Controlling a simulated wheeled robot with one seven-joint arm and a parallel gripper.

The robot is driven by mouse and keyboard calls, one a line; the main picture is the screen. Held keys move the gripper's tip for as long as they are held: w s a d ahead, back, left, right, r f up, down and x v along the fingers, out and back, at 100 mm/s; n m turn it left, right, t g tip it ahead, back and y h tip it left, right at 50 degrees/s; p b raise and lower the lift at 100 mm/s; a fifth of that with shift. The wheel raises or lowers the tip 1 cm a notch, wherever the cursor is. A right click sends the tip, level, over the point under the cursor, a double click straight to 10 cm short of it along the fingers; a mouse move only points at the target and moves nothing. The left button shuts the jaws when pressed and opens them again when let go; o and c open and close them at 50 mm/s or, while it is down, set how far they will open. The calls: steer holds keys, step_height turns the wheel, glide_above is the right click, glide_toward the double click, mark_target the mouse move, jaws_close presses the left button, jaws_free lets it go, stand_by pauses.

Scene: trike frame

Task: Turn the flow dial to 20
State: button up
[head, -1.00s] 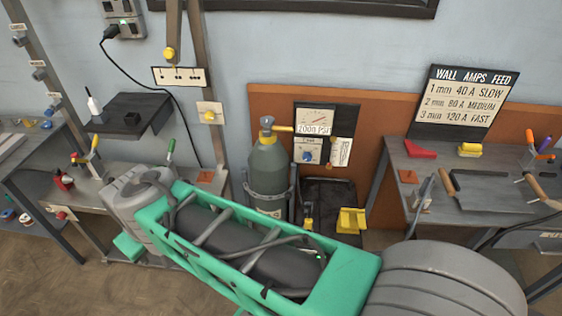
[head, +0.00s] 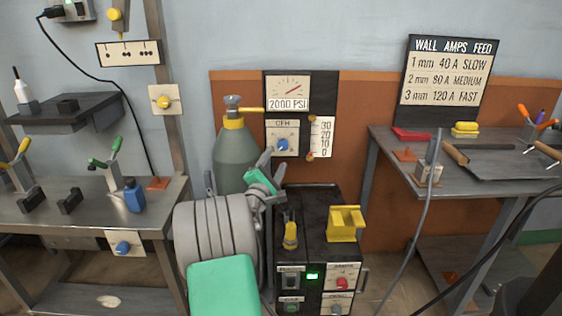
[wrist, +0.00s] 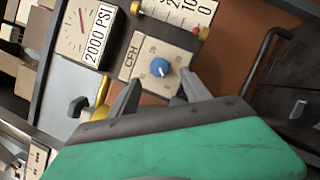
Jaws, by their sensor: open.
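The flow dial (head: 284,145) is a blue knob on a cream plate marked CFH, below the 2000 PSI gauge. It also shows in the wrist view (wrist: 159,67), upright on its plate. The flow scale (head: 321,137), marked 0 to 30, stands right of it, with a red and yellow piece near its 0 end. My gripper (wrist: 160,82) is open. In the wrist view its two grey fingers point at the dial from either side, with the dial between and beyond their tips. I cannot tell the remaining gap. In the head view my green arm reaches up below the dial.
A grey-green gas cylinder (head: 235,155) with a yellow fitting stands left of the panel. A black welder (head: 318,240) with a yellow holder (head: 345,222) stands below. Workbenches stand left (head: 165,195) and right (head: 390,150). A settings sign (head: 448,78) is behind the right bench.

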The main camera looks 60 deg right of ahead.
mark_target(282, 147)
steer(key=b+x, duration=0.1)
steer(key=x, duration=0.5)
steer(key=shift+d, duration=0.15)
steer(key=shift+r, duration=0.1)
steer(key=shift+c, duration=0.5)
steer(key=shift+w, duration=0.1)
jaws_close()
